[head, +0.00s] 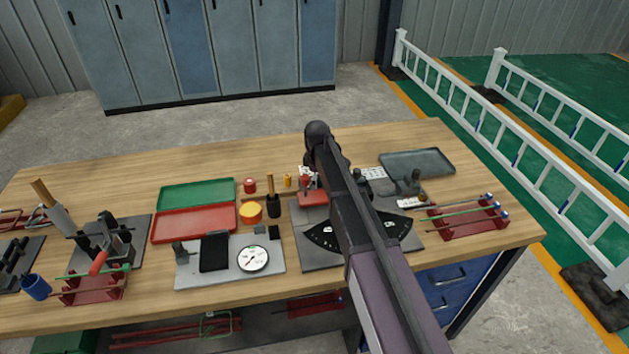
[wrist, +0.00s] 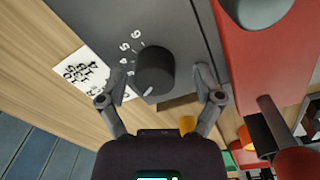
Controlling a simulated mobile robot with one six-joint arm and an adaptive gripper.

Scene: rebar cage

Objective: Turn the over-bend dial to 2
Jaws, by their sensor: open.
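The over-bend dial (wrist: 155,68) is a dark round knob on a grey plate in the wrist view. A short white mark shows at its lower edge, pointing down-left toward my gripper's palm. White digits (wrist: 128,48) run around its left side, rotated and partly hidden; I cannot tell which one the mark meets. My gripper (wrist: 163,74) is open, one finger on each side of the dial, with gaps visible between fingers and knob. In the head view my arm hides the dial and the fingers.
A red part (wrist: 262,55) of the bender stands close right of the dial. A white card with writing (wrist: 82,78) lies left of it. In the head view, a dial gauge (head: 253,259), red tray (head: 194,222) and rod rack (head: 468,220) share the wooden bench (head: 110,180).

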